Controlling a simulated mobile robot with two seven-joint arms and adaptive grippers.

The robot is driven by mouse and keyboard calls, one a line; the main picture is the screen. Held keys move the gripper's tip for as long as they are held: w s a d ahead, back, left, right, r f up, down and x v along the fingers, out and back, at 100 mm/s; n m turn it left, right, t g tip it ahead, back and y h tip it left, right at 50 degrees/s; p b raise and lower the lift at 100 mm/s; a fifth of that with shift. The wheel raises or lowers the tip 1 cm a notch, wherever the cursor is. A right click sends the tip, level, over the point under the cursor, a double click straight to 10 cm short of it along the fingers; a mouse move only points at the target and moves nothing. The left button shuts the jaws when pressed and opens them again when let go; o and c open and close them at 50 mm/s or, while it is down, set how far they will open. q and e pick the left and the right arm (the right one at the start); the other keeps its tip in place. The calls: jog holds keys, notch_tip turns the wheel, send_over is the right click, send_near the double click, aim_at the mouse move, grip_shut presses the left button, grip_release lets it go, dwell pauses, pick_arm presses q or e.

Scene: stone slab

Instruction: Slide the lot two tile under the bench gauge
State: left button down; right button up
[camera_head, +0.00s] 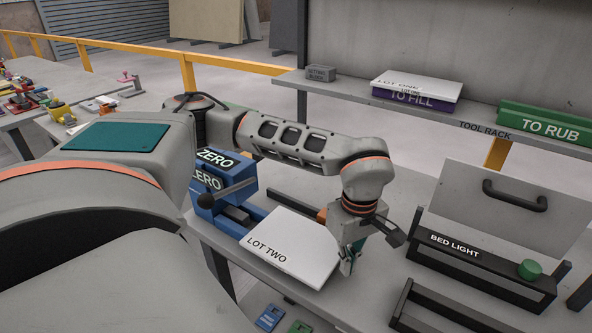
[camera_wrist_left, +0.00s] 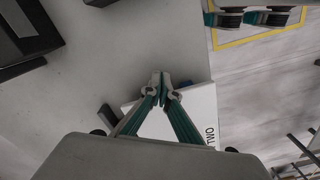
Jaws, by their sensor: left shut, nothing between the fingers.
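The lot two tile (camera_head: 280,252) is a white square slab marked LOT TWO, lying on the grey bench. In the left wrist view the tile (camera_wrist_left: 198,118) is partly hidden behind my gripper. The blue device marked ZERO (camera_head: 222,178), which looks like the bench gauge, stands just left of the tile, partly hidden by my arm. My left gripper (camera_head: 347,266) is shut and empty, pointing down at the tile's right edge. Its closed fingertips (camera_wrist_left: 160,78) show beside the tile's edge; I cannot tell whether they touch it. My right gripper is not in view.
A black BED LIGHT box (camera_head: 480,268) with a green knob stands right of the gripper, with a black frame (camera_head: 450,310) in front. Behind, the tool rack (camera_head: 450,118) holds a LOT ONE tile (camera_head: 416,86) on a purple TO FILL block and a green TO RUB block (camera_head: 548,124).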

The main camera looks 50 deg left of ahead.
aim_at(299, 242)
pick_arm(q)
jog(key=shift+s+a+p, duration=0.2)
jog(key=shift+a, duration=0.65)
jog(key=shift+s+a+p, duration=0.2)
jog(key=shift+a, duration=0.65)
jog(key=shift+s+a+p, duration=0.2)
jog(key=shift+a, duration=0.65)
jog(key=shift+s+a+p, duration=0.3)
jog(key=shift+a+p, duration=0.05)
jog(key=shift+a, duration=0.9)
jog(key=shift+s+a+p, duration=0.3)
jog(key=shift+a+p, duration=0.05)
jog(key=shift+a, duration=0.85)
jog(key=shift+s+a+p, duration=0.3)
jog(key=shift+a+p, duration=0.05)
jog(key=shift+a, duration=0.9)
jog(key=shift+d, duration=0.15)
jog(key=shift+w+d, duration=0.15)
jog(key=shift+d, duration=0.3)
notch_tip(299, 242, up, 3)
jog(key=p, duration=0.3)
jog(key=shift+r, duration=0.1)
jog(key=shift+r+p, duration=0.6)
jog(key=shift+r, duration=2.3)
